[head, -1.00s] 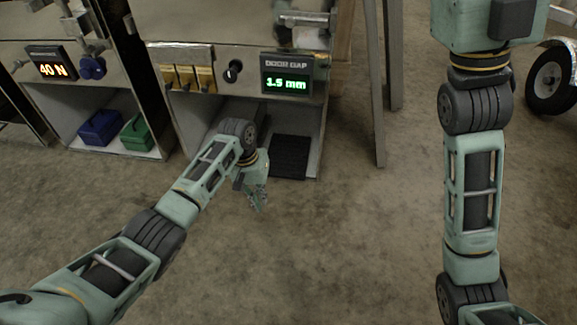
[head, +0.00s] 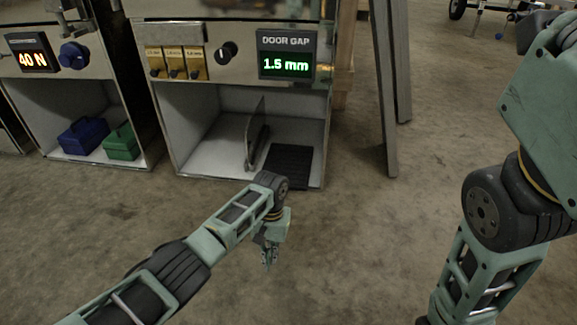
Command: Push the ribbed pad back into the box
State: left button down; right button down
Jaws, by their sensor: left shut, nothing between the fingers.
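The ribbed pad (head: 289,166) is a dark, flat, grooved piece. It lies at the front right of the open box (head: 208,146) under the panel, and its near end reaches the box's front edge. I cannot tell how far it sticks out. My left gripper (head: 269,262) is shut and empty, pointing down in front of the box, apart from the pad and nearer to me. My right arm stands at the right of the head view, and its gripper is out of view.
A thin upright plate (head: 256,138) stands inside the box, left of the pad. A display (head: 287,56) above reads 1.5 mm. The neighbouring box holds a blue case (head: 83,136) and a green case (head: 121,143). Grey posts (head: 384,85) stand to the right. The floor in front is clear.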

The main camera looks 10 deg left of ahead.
aim_at(293, 161)
jog(key=i, duration=2)
